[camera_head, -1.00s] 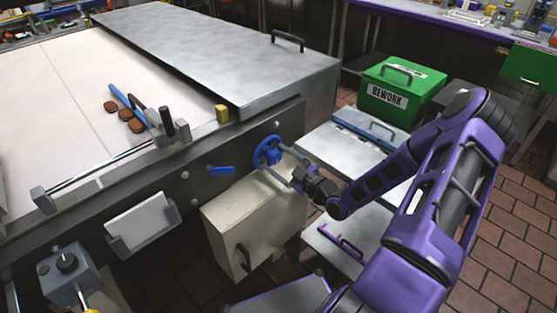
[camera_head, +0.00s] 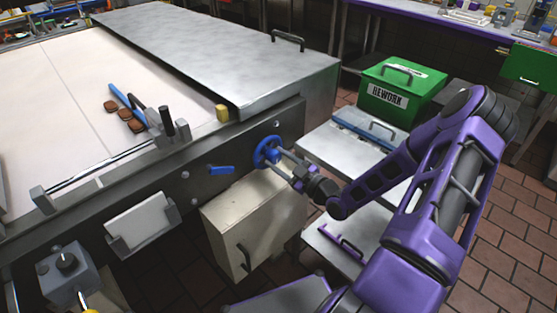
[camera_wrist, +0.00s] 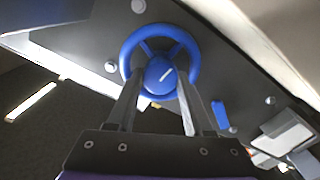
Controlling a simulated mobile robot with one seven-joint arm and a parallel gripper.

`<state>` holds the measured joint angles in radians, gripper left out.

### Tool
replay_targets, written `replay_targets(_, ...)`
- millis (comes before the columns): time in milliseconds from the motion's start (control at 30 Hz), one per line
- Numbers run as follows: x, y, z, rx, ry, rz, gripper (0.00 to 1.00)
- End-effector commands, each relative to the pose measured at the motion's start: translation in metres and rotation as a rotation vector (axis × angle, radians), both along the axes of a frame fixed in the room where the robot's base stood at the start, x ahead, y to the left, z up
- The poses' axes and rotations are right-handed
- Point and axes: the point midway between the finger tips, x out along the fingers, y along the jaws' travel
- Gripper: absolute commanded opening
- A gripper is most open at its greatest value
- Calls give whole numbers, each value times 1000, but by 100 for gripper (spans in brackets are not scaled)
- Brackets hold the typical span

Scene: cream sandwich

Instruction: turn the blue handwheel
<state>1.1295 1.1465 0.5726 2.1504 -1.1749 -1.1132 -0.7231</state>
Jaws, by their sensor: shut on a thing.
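The blue handwheel (camera_head: 267,151) is mounted on the dark side panel of the large machine, in the middle of the head view. In the wrist view my two fingers (camera_wrist: 157,92) extend up to the lower part of the wheel, one on each side of the hub. They are shut on the wheel with a gap between them. The exact contact at the fingertips is partly hidden.
A blue lever (camera_head: 221,170) sits on the panel left of the wheel. A cream box (camera_head: 254,222) stands below it. A green REWORK bin (camera_head: 402,92) and a grey case (camera_head: 369,127) are to the right. A white plate (camera_head: 142,224) hangs at lower left.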

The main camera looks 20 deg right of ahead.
Motion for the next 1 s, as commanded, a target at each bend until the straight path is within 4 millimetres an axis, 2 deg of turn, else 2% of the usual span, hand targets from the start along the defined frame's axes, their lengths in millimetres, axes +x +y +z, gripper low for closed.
replay_targets(1000,1,-2,1,872,357,-1,0)
